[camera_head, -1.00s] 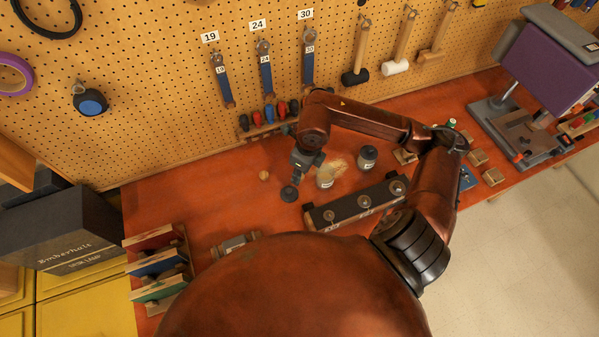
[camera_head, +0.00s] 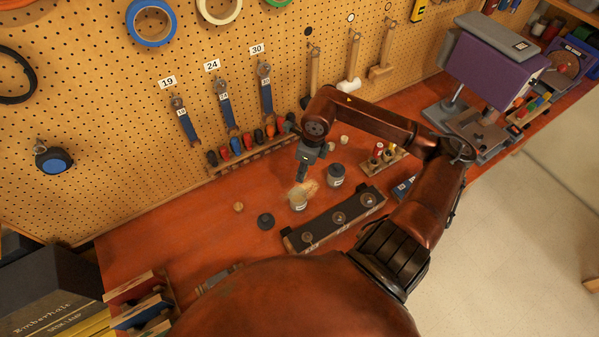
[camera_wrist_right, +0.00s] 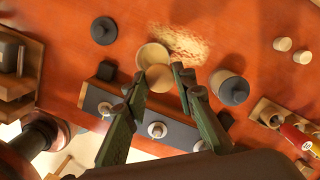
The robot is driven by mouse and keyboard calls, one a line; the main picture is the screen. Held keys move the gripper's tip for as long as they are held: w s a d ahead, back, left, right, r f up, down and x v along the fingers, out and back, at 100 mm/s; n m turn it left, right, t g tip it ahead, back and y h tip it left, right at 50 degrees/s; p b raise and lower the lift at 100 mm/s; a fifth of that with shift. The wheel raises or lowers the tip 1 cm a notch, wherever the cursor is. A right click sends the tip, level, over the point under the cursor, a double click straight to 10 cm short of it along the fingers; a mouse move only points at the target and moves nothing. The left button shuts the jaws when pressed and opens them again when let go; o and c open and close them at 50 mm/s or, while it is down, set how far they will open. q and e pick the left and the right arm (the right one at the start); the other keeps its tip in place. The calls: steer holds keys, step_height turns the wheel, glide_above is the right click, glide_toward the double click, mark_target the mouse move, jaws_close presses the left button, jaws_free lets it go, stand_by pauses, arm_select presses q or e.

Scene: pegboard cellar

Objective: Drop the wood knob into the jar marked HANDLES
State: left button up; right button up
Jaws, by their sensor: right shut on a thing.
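My right gripper (camera_head: 301,178) points down over the open jar (camera_head: 298,202) in the head view. In the right wrist view, the gripper's fingers (camera_wrist_right: 160,82) are closed on a tan round wood knob (camera_wrist_right: 159,77), which is largely hidden in the head view. The jar's open mouth (camera_wrist_right: 151,54) shows just beyond the knob, which appears above or near its rim; the height gap cannot be told. The jar has a pale label, too small to read. A second jar (camera_head: 335,176) with a dark lid stands to its right. My left gripper is not in view.
A dark round lid (camera_head: 265,221) and a small tan ball (camera_head: 238,207) lie left of the open jar. A pale patch of shavings (camera_wrist_right: 180,42) lies behind it. A dark rack with knobs (camera_head: 325,222) stands in front. Two pale pieces (camera_head: 338,142) lie farther back.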

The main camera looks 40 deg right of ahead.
step_height(320, 180, down, 5)
steer(key=shift+f+b, duration=0.1)
steer(key=shift+b, duration=0.9)
steer(key=o, duration=0.9)
steer(key=shift+c, duration=0.2)
steer(key=shift+r, duration=0.25)
step_height(320, 180, up, 12)
steer(key=s, duration=0.1)
steer(key=shift+s+d+f, duration=0.25)
steer(key=shift+s+d, duration=0.1)
steer(key=shift+d, duration=0.05)
